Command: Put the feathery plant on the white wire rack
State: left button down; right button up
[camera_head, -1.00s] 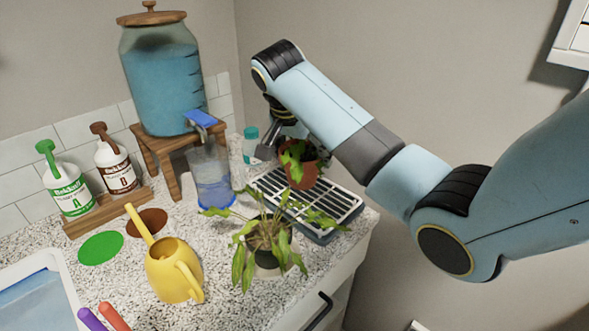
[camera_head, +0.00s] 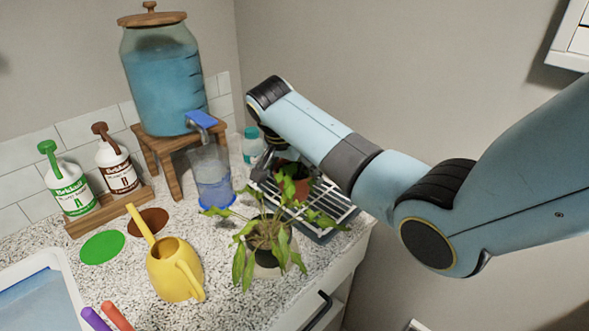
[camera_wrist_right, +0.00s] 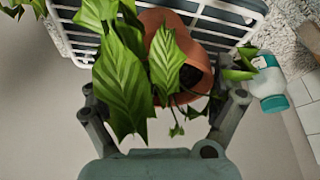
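A plant with broad, pointed, veined green leaves stands in a terracotta pot (camera_head: 301,188); it fills the middle of the right wrist view (camera_wrist_right: 120,80). The pot is at the white wire rack (camera_head: 335,205), over its bars; I cannot tell whether its base touches them. My right gripper (camera_head: 272,152) has its fingers on both sides of the pot and seems shut on it, though leaves hide part of the contact. A second plant (camera_head: 262,236), with long drooping leaves in a pale pot, stands in front of the rack. Neither plant looks clearly feathery. My left gripper is out of view.
A clear cup (camera_head: 211,180) and a teal-capped bottle (camera_head: 252,147) stand left of the rack, near the water dispenser (camera_head: 165,80). A yellow watering can (camera_head: 174,270) stands at front left. The counter edge lies close to the rack's right.

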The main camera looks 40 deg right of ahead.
jog(key=v, duration=1.2)
jog(key=shift+r, duration=0.15)
